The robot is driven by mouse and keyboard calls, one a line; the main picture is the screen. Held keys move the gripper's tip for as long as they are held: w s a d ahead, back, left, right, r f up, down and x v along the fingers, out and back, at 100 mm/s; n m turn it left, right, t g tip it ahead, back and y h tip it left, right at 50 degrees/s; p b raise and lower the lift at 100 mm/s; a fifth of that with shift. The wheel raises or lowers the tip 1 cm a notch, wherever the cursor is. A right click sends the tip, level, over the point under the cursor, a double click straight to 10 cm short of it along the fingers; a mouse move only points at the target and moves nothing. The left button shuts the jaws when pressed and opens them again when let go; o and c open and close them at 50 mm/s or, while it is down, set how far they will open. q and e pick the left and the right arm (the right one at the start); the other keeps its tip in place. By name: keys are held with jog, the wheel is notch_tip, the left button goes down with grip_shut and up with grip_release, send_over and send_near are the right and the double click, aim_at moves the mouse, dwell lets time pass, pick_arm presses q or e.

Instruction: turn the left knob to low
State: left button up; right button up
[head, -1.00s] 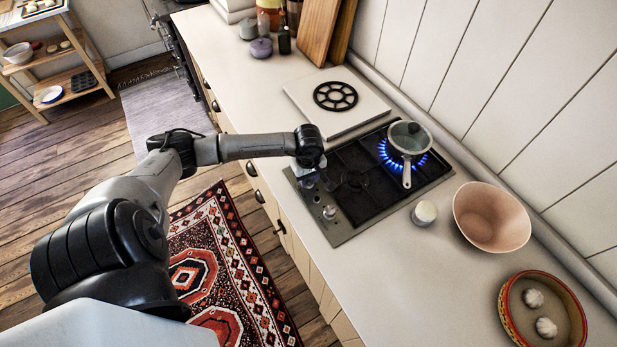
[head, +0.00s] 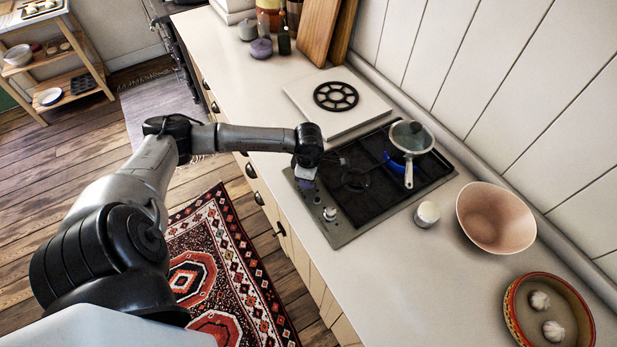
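The dark gas hob (head: 372,190) is set into the counter, with its knobs along the near-left edge. My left gripper (head: 306,180) points down over the left knob's place, and that knob is hidden beneath it. Whether its fingers are open or shut on the knob cannot be made out. The other knob (head: 330,213) stands free, to the right of the gripper. My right gripper is out of view.
A pale cup (head: 426,213), a pink bowl (head: 496,217) and a red-rimmed dish (head: 513,315) with garlic stand right of the hob. A white board (head: 308,96) with a black trivet (head: 335,96) lies beyond it. The counter in front of the cup is clear.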

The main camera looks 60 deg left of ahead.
pick_arm(q)
jog(key=shift+n, duration=1)
jog(key=o, duration=0.6)
jog(key=shift+o, duration=0.2)
jog(key=shift+r, duration=0.15)
notch_tip(320, 180, up, 14)
jog(key=shift+f, duration=0.2)
